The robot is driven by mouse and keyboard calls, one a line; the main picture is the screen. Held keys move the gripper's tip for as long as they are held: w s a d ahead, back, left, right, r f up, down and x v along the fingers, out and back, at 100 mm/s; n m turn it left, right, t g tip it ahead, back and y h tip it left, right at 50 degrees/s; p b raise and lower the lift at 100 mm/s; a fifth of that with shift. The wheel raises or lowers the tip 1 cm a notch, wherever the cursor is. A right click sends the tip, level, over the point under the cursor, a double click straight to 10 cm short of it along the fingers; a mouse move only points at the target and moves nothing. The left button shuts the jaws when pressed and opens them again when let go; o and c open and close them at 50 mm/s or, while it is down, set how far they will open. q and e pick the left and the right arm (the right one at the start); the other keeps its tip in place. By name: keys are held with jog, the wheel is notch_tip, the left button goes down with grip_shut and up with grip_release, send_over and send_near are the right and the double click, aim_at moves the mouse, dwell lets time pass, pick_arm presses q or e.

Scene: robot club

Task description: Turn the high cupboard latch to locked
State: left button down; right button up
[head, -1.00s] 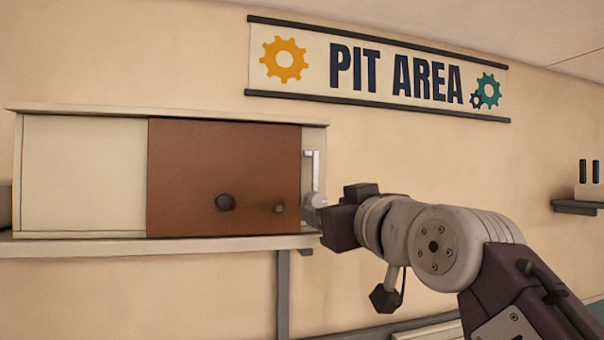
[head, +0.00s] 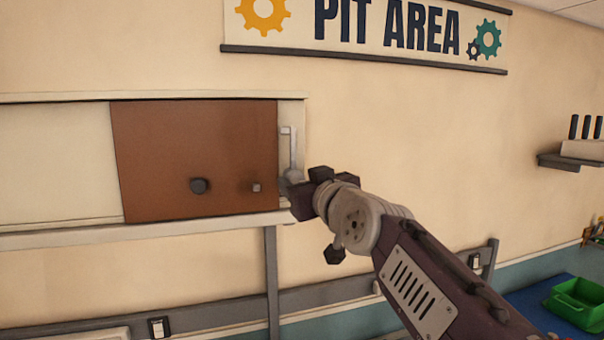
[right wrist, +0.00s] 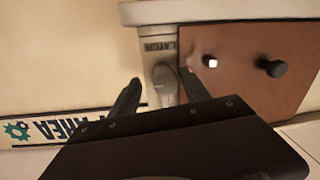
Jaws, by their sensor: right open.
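The latch is a pale grey lever (head: 292,150) on the narrow frame strip right of the brown cupboard door (head: 150,160). It stands upright from a round hub low on the strip. My right gripper (head: 290,187) is at the hub, and its body hides part of the latch's lower end. In the right wrist view, upside down, the open fingers (right wrist: 160,80) lie on either side of the latch (right wrist: 164,78). I cannot tell whether they touch it. The strip there carries a label (right wrist: 158,46) reading LATCH. My left gripper is not in view.
The door has a dark round knob (head: 198,186) and a small grey peg (head: 256,187), close to one finger in the wrist view. A shelf (head: 100,236) runs under the cupboard. The wall right of the latch is bare; a green bin (head: 578,300) sits lower right.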

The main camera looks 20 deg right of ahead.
jog(key=shift+s+a+r, duration=0.1)
jog(key=shift+s+a, duration=0.05)
jog(key=shift+a, duration=0.1)
jog(key=shift+c, duration=0.8)
jog(key=shift+s+a, duration=0.15)
jog(key=shift+a, duration=0.05)
jog(key=c, duration=0.6)
jog(key=shift+d, duration=0.1)
grip_shut()
